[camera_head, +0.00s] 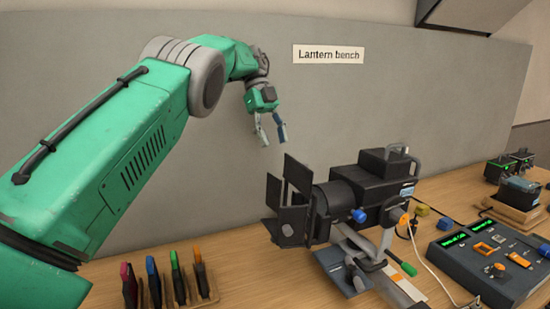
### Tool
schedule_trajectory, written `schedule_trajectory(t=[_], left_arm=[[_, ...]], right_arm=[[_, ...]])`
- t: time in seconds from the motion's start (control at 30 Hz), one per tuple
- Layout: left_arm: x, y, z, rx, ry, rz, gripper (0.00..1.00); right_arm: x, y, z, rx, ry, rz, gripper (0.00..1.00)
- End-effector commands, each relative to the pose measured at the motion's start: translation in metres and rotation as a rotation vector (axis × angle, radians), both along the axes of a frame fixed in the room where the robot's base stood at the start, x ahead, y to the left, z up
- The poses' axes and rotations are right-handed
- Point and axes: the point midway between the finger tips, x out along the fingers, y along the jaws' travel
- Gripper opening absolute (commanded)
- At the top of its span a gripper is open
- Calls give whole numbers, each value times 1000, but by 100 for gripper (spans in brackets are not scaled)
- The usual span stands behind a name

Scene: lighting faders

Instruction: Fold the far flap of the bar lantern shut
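The black bar lantern (370,184) sits on a stand on the wooden bench, its front turned to the left. Its dark flaps stand out from the front: an upper flap (298,173), a flap at the left (273,192) and a lower flap (292,226). The left flap looks like the far one, but I cannot be sure. My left gripper (272,137) hangs fingers down, above and beyond the flaps, apart from them. Its fingers are spread with nothing between them. My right gripper is out of view.
A grey wall panel with a "Lantern bench" sign (328,55) stands behind. Colored-handled tools stand in a wooden rack (205,283) at the front left. A fader console (490,262) and a loose cable lie at the right. The bench between rack and lantern is fairly clear.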

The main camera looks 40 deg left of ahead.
Motion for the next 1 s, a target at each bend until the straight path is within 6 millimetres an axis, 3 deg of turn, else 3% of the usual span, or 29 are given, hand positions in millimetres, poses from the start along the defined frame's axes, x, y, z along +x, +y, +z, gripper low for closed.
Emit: schedule_trajectory(t=[0.03, 0.13, 0.37, 1.0], left_arm=[[-2, 7, 11, 62, 4, -25, 39], [-5, 18, 16, 130, 6, -58, 39], [-8, 17, 1, 148, 8, -69, 39], [-28, -24, -101, 147, 7, -67, 39]], right_arm=[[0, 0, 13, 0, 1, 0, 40], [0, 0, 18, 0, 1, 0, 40], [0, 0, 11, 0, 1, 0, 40], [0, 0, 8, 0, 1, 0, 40]])
